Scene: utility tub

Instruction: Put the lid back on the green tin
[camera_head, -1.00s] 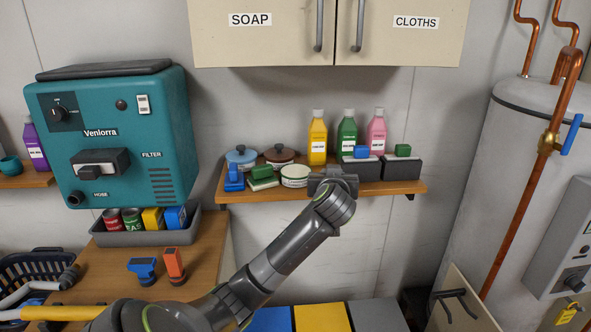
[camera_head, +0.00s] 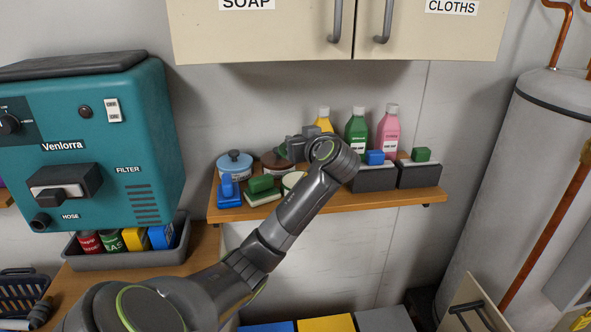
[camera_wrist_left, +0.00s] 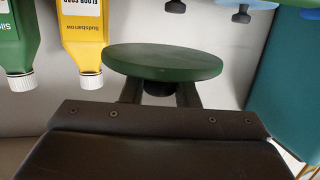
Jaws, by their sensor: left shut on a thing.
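My left gripper (camera_head: 298,147) is shut on the knob of a round green lid (camera_wrist_left: 165,62). In the left wrist view the dark knob sits between the fingers and the lid's disc is held off the shelf. In the head view a bit of the lid (camera_head: 283,151) shows in front of the brown tin, left of the yellow bottle. A pale, lidless-looking tin (camera_head: 291,180) stands on the shelf below the gripper, partly hidden by my left arm; its body colour is hard to tell. My right gripper is not in view.
The wooden shelf (camera_head: 375,203) also holds a blue-lidded tin (camera_head: 235,168), a brown-lidded tin (camera_head: 269,163), a blue brush (camera_head: 229,192), a green sponge (camera_head: 262,188), bottles including a pink one (camera_head: 388,135), and two dark boxes (camera_head: 418,175). Cupboards (camera_head: 270,35) hang above.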

